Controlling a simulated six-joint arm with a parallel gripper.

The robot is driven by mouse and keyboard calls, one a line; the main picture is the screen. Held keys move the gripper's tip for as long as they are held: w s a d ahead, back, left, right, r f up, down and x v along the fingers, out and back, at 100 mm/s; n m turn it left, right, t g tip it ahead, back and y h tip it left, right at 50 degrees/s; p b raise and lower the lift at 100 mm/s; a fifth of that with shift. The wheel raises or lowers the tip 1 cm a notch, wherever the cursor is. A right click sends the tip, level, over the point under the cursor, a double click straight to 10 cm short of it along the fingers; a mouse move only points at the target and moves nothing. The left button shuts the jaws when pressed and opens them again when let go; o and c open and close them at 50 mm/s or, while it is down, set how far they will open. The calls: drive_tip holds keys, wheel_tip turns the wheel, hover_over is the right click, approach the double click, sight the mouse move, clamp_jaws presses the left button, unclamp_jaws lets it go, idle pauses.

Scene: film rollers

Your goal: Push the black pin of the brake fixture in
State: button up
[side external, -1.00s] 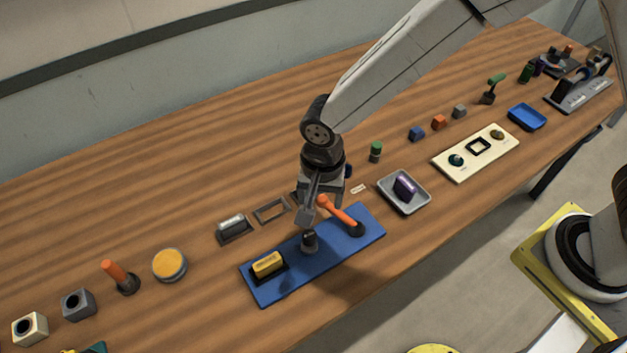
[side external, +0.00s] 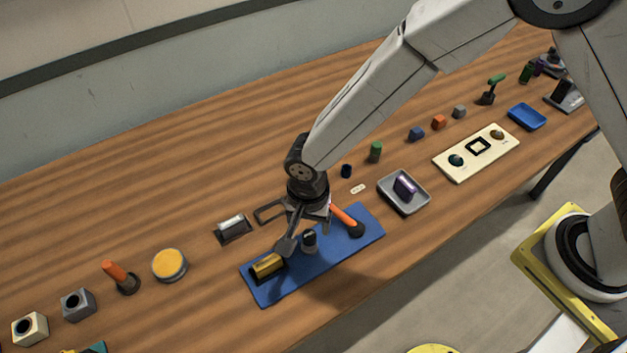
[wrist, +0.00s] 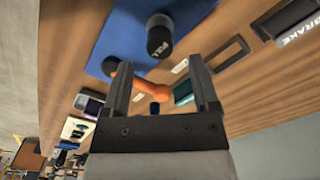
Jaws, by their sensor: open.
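In the wrist view my gripper (wrist: 160,67) is open and empty, and the pin shows beyond the fingertips. Contact with the pin cannot be told.
A block marked "BRAKE" (wrist: 298,24) lies in a dark holder beside the board; an empty dark frame (side external: 267,212) is close by. A grey tray (side external: 424,206) with a purple block lies to the right, and a yellow disc (side external: 169,262) to the left. Bare wood extends behind.

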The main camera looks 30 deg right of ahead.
sight(309, 234)
drive_tip(key=shift+f, duration=2)
clamp_jaws()
